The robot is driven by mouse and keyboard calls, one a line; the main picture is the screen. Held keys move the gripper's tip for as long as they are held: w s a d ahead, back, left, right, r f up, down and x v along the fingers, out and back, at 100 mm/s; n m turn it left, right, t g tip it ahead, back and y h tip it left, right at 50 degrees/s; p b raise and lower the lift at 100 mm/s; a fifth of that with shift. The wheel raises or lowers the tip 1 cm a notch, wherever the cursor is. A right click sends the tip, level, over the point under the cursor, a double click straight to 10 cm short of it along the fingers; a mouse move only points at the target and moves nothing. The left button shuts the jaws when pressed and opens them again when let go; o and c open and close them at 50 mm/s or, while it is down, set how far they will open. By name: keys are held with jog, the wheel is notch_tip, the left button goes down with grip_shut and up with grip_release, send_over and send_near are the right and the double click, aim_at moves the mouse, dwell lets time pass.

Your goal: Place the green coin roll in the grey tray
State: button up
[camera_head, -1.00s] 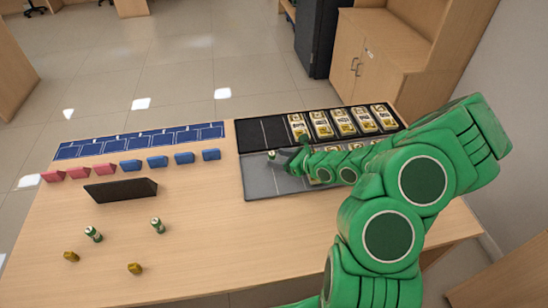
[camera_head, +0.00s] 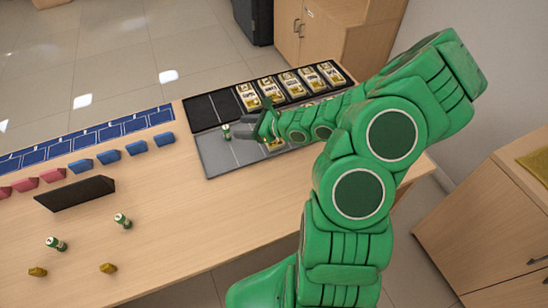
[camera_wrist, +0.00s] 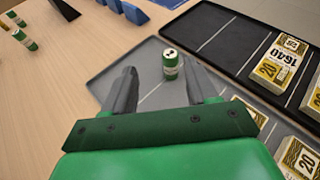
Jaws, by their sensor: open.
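A green coin roll (camera_head: 227,131) with a white top stands upright in the grey tray (camera_head: 218,161). In the wrist view this roll (camera_wrist: 171,68) stands on the bare grey tray floor (camera_wrist: 150,98), just beyond and between my fingertips, apart from both. My gripper (camera_head: 259,128) is open and empty, close to the right of the roll; its two grey fingers (camera_wrist: 158,82) show spread in the wrist view. Two more green coin rolls, one (camera_head: 57,244) at the left and one (camera_head: 123,221) nearer the middle, stand on the wooden counter.
A black tray (camera_head: 204,108) with banded note bundles (camera_head: 271,90) lies behind the grey one. A dark plate (camera_head: 75,194), blue blocks (camera_head: 136,148), pink blocks (camera_head: 27,184) and gold pieces (camera_head: 108,268) sit to the left. The counter's middle (camera_head: 180,200) is clear.

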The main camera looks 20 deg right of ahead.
jog(key=s+a+r+n+g+y, duration=0.2)
jog(key=s+a+r+n+g, duration=0.15)
jog(key=a+r+n, duration=0.65)
jog(key=s+a+r+n+g+h, duration=0.1)
jog(key=s+a+r+n+g, duration=0.3)
jog(key=s, duration=0.4)
jog(key=s+a+r+n+g+h, duration=0.1)
jog(key=s+a+r+n+g, duration=0.15)
jog(key=s+r+n, duration=0.45)
jog(key=s+d+r+n+h, duration=0.1)
jog(key=s+d+n+h, duration=0.1)
jog(key=s+d+h, duration=0.3)
jog(key=s+d+r+n+g+h, duration=0.1)
jog(key=s+d+n+h, duration=0.1)
jog(key=s+d+h, duration=0.3)
jog(key=s+d, duration=0.4)
jog(key=s, duration=0.4)
jog(key=shift+s+r+n, duration=0.25)
jog(key=shift+r+n, duration=0.05)
jog(key=shift+r, duration=0.05)
